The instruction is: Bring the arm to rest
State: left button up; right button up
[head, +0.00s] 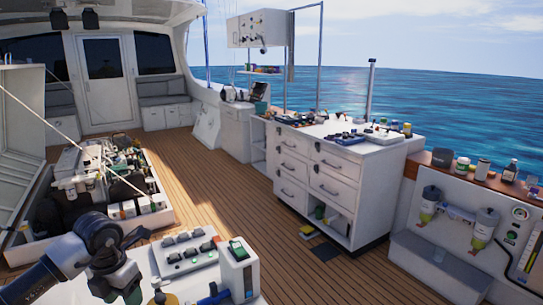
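My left arm (62,258) comes in from the lower left corner, dark grey and bent at a joint. Its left gripper (128,290) points down at the bottom edge, in front of the white bench top (160,268). The fingers are dark and partly cut off by the frame, so I cannot tell whether they are open or hold anything. My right arm and gripper are not in view.
A white device with a green screen (238,270) and a grey switch panel (185,252) stand on the bench, right of the gripper. The open engine hatch (160,215) is behind.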

pick_arm(q)
jog(key=s+d+f+m+t+h, duration=0.1)
jog(key=s+d+m+h, duration=0.1)
jog(key=d+h, duration=1.25)
jog(key=s+d+r+n+t+h, duration=0.2)
jog(key=d+r+n+t+h, duration=0.1)
jog(key=d+r+n+t, duration=0.6)
jog(key=s+a+f+n+t+y, duration=0.1)
jog(key=a+f+n+t+y, duration=0.35)
jog(key=n+y, duration=0.6)
jog(key=s+a+f+n+t+y, duration=0.2)
jog(key=a+f+n+y, duration=0.45)
jog(key=n, duration=0.75)
jog(key=s+a+f+n+g, duration=0.1)
jog(key=s+f+n+g, duration=0.2)
jog(key=s+f+g, duration=0.5)
jog(key=s+a+f+n+g, duration=0.15)
jog(key=s+f+g, duration=0.3)
jog(key=s, duration=0.75)
notch_tip(320, 180, down, 26)
jog(key=s+g, duration=0.1)
jog(key=g, duration=0.1)
jog(key=s+a+f+g, duration=0.1)
jog(key=s+a+f, duration=0.1)
jog(key=s+f, duration=1.4)
jog(key=shift+y, duration=0.45)
